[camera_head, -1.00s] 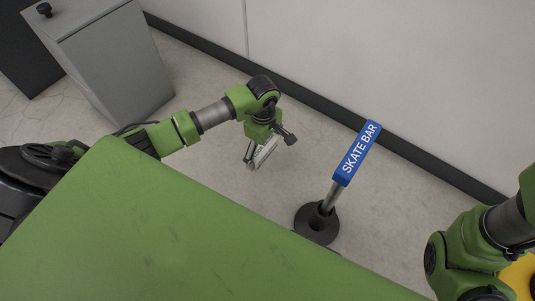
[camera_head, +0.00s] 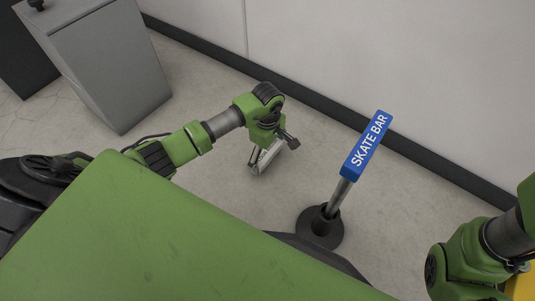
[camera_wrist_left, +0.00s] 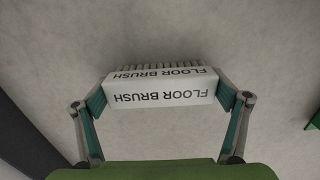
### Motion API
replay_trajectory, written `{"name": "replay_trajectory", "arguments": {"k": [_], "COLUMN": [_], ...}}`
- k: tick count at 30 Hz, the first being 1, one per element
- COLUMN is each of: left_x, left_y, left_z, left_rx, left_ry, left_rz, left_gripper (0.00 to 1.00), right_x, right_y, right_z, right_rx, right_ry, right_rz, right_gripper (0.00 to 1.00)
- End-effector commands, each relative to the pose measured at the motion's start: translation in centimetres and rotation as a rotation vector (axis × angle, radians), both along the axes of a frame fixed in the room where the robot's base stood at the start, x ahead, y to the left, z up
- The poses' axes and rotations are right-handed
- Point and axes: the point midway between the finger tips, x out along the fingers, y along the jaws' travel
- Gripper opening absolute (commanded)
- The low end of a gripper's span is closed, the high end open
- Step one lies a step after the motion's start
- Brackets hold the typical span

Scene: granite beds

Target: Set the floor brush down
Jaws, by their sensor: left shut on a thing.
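The floor brush (camera_wrist_left: 162,90) is a white block lettered FLOOR BRUSH, with a row of bristles along its far edge in the left wrist view. My left gripper (camera_wrist_left: 165,101) is shut on it, one finger pad against each end. In the head view the brush (camera_head: 267,156) shows as a small pale block below my left gripper (camera_head: 263,158), over the grey floor. I cannot tell whether it touches the floor. My right arm shows at the right edge of the head view, but its gripper is out of the picture.
A blue SKATE BAR sign (camera_head: 367,145) stands on a post with a round dark base (camera_head: 320,228), right of the brush. A grey cabinet (camera_head: 108,68) is at upper left. A white wall with a dark skirting runs behind. The floor (camera_head: 215,175) around the brush looks clear.

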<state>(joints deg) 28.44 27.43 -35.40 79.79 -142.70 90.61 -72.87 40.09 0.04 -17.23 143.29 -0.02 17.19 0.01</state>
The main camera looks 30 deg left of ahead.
Motion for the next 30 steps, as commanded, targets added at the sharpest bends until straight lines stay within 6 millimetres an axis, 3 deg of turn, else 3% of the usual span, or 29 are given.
{"name": "replay_trajectory", "arguments": {"k": [1,2,3,14,30], "left_x": [0.0,0.0,0.0,0.0,0.0], "left_y": [0.0,0.0,0.0,0.0,0.1], "left_z": [-0.3,-0.1,-0.1,0.8,10.6], "left_rx": [0.001,0.001,0.000,0.001,0.002], "left_ry": [0.000,-0.001,-0.001,-0.001,-0.001], "left_rz": [0.000,0.000,0.000,0.000,0.001], "left_gripper": [0.73,0.97,1.00,1.00,1.00], "right_x": [0.0,0.0,0.0,0.0,-0.1], "right_y": [0.0,0.0,0.0,0.0,0.0], "right_z": [-0.2,-0.1,-0.1,0.6,6.9], "right_rx": [0.000,0.000,0.000,0.000,0.001], "right_ry": [0.000,0.000,0.000,0.000,-0.004], "right_rz": [0.000,0.000,0.000,0.000,0.000], "right_gripper": [0.40,0.40,0.40,0.40,0.40]}}
